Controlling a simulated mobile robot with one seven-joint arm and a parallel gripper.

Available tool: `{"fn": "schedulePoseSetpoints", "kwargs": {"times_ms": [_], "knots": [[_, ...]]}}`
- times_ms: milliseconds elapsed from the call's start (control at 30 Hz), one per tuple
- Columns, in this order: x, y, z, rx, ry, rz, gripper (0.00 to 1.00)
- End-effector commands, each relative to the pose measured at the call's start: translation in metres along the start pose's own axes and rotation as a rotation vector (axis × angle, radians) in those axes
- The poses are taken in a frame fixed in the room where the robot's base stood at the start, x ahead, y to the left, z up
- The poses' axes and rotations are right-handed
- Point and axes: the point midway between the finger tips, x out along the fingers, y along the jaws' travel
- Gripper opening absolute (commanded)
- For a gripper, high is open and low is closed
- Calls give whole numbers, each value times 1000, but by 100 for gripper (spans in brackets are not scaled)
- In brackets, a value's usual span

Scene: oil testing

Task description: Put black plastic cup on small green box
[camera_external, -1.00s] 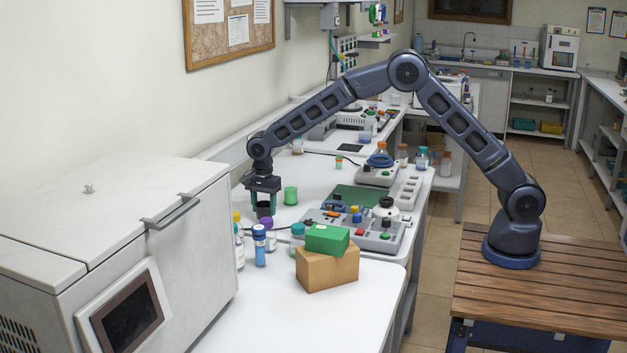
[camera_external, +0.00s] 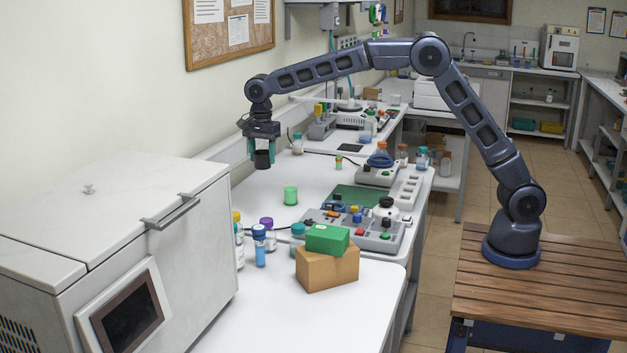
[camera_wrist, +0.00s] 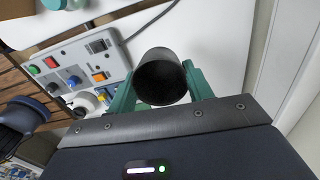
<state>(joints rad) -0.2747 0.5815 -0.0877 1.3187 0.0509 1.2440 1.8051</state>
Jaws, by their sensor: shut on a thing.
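The black plastic cup (camera_external: 262,159) is held upright in my gripper (camera_external: 262,152), well above the white bench. In the wrist view the dark cup (camera_wrist: 161,78) sits between the green fingers of my gripper (camera_wrist: 160,92), with its open mouth towards the camera. The small green box (camera_external: 328,239) lies on top of a brown cardboard box (camera_external: 327,269) at the near end of the bench, to the right of and nearer than my gripper. In the wrist view a bit of green and brown shows at the top left edge, too cut off to be sure of.
Several capped bottles, one a blue-capped vial (camera_external: 259,246), stand left of the boxes. A grey control panel (camera_external: 355,231) with coloured buttons lies behind them. A large white machine (camera_external: 120,260) fills the near left.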

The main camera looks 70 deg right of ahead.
Motion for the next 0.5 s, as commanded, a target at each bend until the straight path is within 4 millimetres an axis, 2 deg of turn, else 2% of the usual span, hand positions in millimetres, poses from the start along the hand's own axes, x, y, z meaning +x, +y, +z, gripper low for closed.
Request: {"fn": "schedulePoseSetpoints", "kwargs": {"times_ms": [167, 500], "knots": [[-27, 37, 47, -13, -2, -2, 29], [-84, 142, 137, -31, -2, -2, 29]]}}
